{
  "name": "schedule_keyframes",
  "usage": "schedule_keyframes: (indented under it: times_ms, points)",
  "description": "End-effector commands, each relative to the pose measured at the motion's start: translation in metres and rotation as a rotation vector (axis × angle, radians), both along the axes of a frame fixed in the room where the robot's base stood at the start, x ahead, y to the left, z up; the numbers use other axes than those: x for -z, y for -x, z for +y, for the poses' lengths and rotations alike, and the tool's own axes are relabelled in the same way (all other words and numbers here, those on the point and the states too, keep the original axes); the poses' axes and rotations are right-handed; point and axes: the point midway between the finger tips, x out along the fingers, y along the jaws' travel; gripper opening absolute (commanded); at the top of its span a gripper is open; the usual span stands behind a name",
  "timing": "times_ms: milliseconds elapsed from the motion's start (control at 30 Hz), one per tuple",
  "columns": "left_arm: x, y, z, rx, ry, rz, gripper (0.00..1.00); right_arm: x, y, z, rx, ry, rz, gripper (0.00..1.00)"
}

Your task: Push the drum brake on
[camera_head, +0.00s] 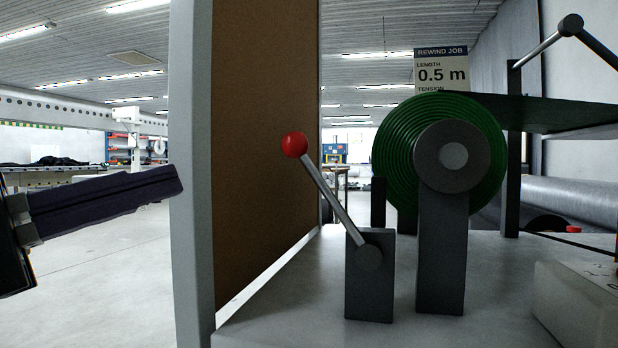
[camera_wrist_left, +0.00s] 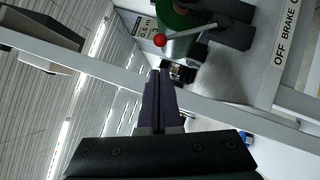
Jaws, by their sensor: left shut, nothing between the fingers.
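The drum brake is a lever with a red ball knob (camera_head: 295,144) on a metal rod, pivoting on a dark grey block (camera_head: 369,290). The lever leans up and to the left. The green drum roll (camera_head: 400,150) stands behind it on a grey post. In the left wrist view the red knob (camera_wrist_left: 160,40) shows beyond the fingers, with a label reading "OFF BRAKE" (camera_wrist_left: 285,35) to the right. My left gripper (camera_head: 180,180) is shut and empty, left of the upright frame post and apart from the knob. My right gripper is not in view.
A pale upright post (camera_head: 185,200) and brown panel (camera_head: 265,130) stand between my left gripper and the lever. A sign reading "REWIND JOB" (camera_head: 441,68) is behind the drum. A pale box (camera_head: 575,305) sits at the table's right. Open floor lies to the left.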

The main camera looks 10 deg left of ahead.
Motion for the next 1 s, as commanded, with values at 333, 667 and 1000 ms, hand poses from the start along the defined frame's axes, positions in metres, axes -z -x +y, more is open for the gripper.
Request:
schedule_keyframes:
  times_ms: [333,667,1000]
  points:
    - [-0.006,-0.008,-0.006,0.0,-0.002,-0.001,0.0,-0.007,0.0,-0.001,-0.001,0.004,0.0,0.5]
    - [-0.02,-0.056,-0.037,0.001,-0.002,-0.003,0.0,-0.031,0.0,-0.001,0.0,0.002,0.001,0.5]
    - [-0.023,-0.081,-0.054,0.0,-0.002,0.0,0.0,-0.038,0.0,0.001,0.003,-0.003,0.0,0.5]
